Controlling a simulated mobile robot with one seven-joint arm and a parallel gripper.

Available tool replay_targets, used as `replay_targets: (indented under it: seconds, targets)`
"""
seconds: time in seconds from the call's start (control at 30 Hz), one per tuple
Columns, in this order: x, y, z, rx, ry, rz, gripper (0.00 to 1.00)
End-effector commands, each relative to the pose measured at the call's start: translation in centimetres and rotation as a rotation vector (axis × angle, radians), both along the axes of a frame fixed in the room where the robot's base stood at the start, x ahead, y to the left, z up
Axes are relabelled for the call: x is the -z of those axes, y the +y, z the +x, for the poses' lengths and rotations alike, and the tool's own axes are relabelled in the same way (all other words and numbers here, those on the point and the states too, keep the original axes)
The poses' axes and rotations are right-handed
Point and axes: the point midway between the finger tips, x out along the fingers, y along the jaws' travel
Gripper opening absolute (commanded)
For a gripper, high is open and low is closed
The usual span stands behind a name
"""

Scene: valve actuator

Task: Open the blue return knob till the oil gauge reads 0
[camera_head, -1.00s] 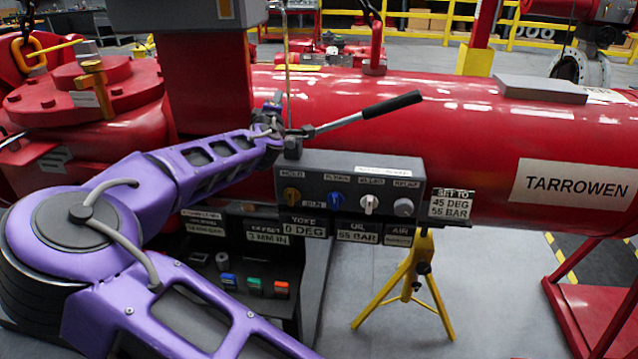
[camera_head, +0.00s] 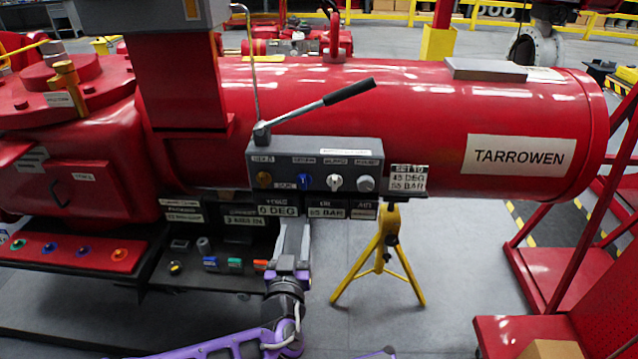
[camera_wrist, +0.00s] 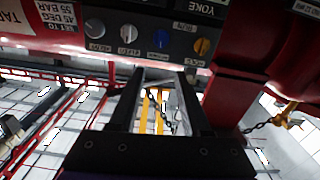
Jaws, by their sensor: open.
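The blue return knob (camera_head: 304,182) sits on the grey control box (camera_head: 354,145), between an orange knob (camera_head: 263,179) and a white knob (camera_head: 335,183). It also shows in the wrist view (camera_wrist: 160,39), where the box appears upside down. The oil gauge plate (camera_head: 327,212) hangs under the box and reads 55 BAR. My gripper (camera_head: 292,226) is below the box, pointing up at it. In the wrist view its two fingers (camera_wrist: 162,72) are apart, with nothing between them, and the blue knob lies beyond the tips, apart from them.
A grey knob (camera_head: 366,184) is at the box's right end. A black-handled lever (camera_head: 348,92) rises above the box. The yoke plate (camera_head: 277,210) reads 0 DEG. A yellow stand (camera_head: 388,245) is right of my gripper.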

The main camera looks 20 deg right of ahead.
Motion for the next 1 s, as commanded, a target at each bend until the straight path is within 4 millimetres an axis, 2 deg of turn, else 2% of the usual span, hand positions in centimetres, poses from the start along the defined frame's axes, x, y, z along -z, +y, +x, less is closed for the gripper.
replay_targets:
  seconds: [0.17,0.43,0.5,0.8,1.0]
  targets:
    - [0.5,-0.1,0.6,0.000,-0.004,0.010,0.47]
    - [0.7,-1.0,2.7,0.002,-0.004,0.010,0.47]
    - [0.0,-1.6,4.4,0.005,-0.004,0.005,0.47]
    - [0.0,-3.6,10.7,0.003,-0.004,0.004,0.47]
    - [0.0,-4.7,14.2,0.001,-0.003,0.004,0.47]
